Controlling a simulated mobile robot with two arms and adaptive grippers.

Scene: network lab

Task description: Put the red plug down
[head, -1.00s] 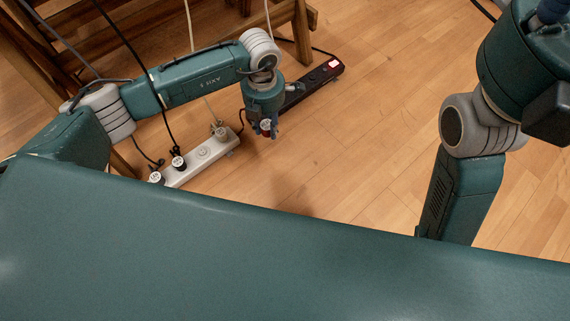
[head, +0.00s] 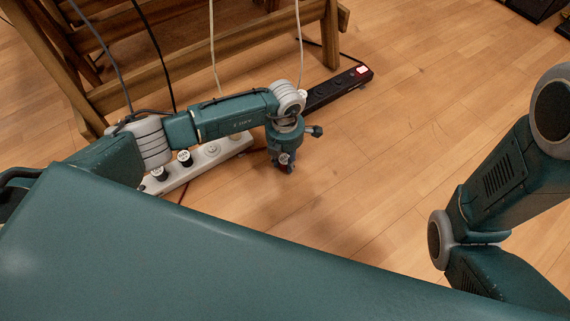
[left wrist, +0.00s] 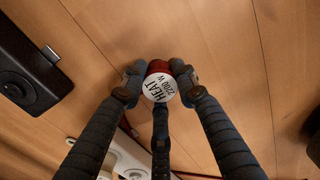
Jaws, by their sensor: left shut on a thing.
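The red plug (left wrist: 158,67) has a white round face reading "HEAT 2200 W". In the left wrist view it sits between the fingers of my left gripper (left wrist: 160,84), which is shut on it. In the head view my left gripper (head: 285,166) points down over the wood floor, to the right of the white power strip's near side. The plug is small and mostly hidden there. Its height above the floor is hard to tell. My right gripper is out of the picture; only parts of the right arm show.
A white power strip (head: 232,143) with two black plugs (head: 185,158) (head: 160,173) lies left of the gripper. A black power strip (head: 343,85) with a red-lit switch lies beyond it. A wooden frame (head: 240,37) and hanging cords stand behind. The floor (head: 400,150) to the right is clear.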

